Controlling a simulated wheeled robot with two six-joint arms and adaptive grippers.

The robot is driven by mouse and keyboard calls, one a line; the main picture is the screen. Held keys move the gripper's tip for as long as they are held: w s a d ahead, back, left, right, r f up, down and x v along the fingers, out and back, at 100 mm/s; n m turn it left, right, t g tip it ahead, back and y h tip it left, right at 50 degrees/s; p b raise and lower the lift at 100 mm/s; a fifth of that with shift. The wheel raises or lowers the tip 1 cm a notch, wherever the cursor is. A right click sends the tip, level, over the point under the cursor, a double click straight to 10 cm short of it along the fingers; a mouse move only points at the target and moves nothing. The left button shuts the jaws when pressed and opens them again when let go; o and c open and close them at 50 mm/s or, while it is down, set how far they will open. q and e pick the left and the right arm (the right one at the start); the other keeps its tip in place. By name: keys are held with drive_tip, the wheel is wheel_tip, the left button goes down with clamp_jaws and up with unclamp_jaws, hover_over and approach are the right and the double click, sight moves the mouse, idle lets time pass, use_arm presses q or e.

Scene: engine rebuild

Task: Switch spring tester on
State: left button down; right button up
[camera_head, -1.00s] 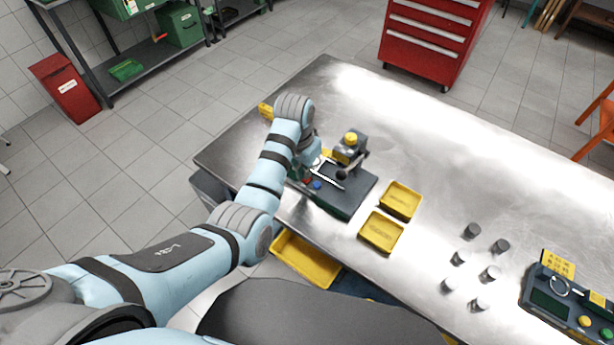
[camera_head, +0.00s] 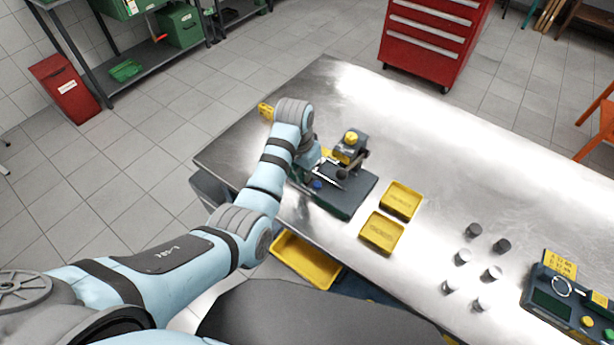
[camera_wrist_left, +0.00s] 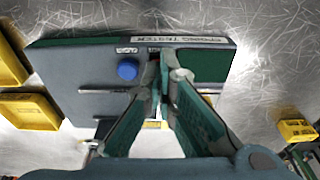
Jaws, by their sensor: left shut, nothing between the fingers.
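The spring tester (camera_head: 345,200) is a dark grey-green bench unit near the table's left end. A grey press head with a yellow cap (camera_head: 351,137) rises at its back. My left gripper (camera_wrist_left: 166,62) is shut and empty, pointing down at the tester's control panel. The wrist view shows the fingertips over the panel, just beside a round blue button (camera_wrist_left: 127,69) and near the name label (camera_wrist_left: 205,41). The fingers hide whatever control lies under them. I cannot tell if they touch it. My right gripper is not in view.
Two yellow trays (camera_head: 384,246) stand right of the tester. Several small metal cylinders (camera_head: 473,230) stand farther right, before another device with a yellow label (camera_head: 560,264). A yellow bin (camera_head: 305,262) sits below the table's edge. The table's far middle is clear.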

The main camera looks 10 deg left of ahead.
use_arm(q)
drive_tip(key=shift+f, duration=0.25)
drive_tip(key=shift+r, duration=0.1)
wheel_tip(320, 180, up, 3)
drive_tip(key=shift+f+p, duration=0.1)
drive_tip(key=shift+p, duration=1.05)
drive_tip(key=shift+r, duration=0.4)
drive_tip(key=shift+r+b, duration=0.3)
drive_tip(key=shift+r, duration=1.35)
